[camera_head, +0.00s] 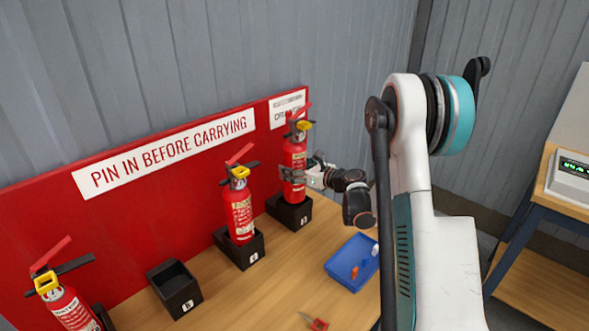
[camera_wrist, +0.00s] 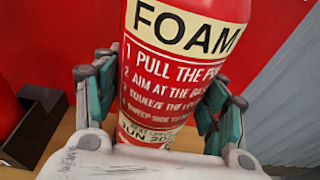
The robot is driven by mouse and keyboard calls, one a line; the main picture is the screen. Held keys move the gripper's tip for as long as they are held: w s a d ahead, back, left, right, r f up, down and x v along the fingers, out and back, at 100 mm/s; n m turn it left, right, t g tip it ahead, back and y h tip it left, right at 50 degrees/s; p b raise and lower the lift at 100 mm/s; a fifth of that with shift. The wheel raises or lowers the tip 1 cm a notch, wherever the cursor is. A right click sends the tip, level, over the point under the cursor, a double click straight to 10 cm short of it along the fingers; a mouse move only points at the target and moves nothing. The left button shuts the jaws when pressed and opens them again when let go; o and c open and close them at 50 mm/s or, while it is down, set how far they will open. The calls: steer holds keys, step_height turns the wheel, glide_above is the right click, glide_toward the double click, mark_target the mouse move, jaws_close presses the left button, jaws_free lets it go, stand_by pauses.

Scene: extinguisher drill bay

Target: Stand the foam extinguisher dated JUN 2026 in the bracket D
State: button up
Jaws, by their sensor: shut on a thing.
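In the head view, my gripper (camera_head: 296,176) is shut around the body of a red extinguisher (camera_head: 297,158) at the far right of the row. The wrist view shows the same extinguisher (camera_wrist: 190,30) between both fingers (camera_wrist: 158,105). Its label reads FOAM, with a date line starting JUN 20; the last digits are hidden. It is upright, its base at the black bracket (camera_head: 289,212) on the far right. I cannot tell if it is fully seated. That bracket's letter is too small to read surely. A yellow piece shows near its handle.
Another red extinguisher (camera_head: 239,208) stands in the middle bracket (camera_head: 240,250). One more extinguisher (camera_head: 70,308) is at lower left. An empty black bracket (camera_head: 174,288) lies between them. A blue tray (camera_head: 344,273) with small items and a red object (camera_head: 316,323) are on the bench.

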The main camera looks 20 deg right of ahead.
steer(key=shift+f+b, duration=2.15)
steer(key=shift+f, duration=0.3)
stand_by(1.3)
stand_by(0.3)
steer(key=o, duration=1.7)
steer(key=shift+s, duration=0.1)
steer(key=shift+f, duration=0.1)
steer(key=shift+s, duration=0.1)
steer(key=v, duration=1.1)
steer(key=shift+s+d+r, duration=0.2)
steer(key=shift+s+r, duration=0.05)
steer(key=shift+s, duration=0.05)
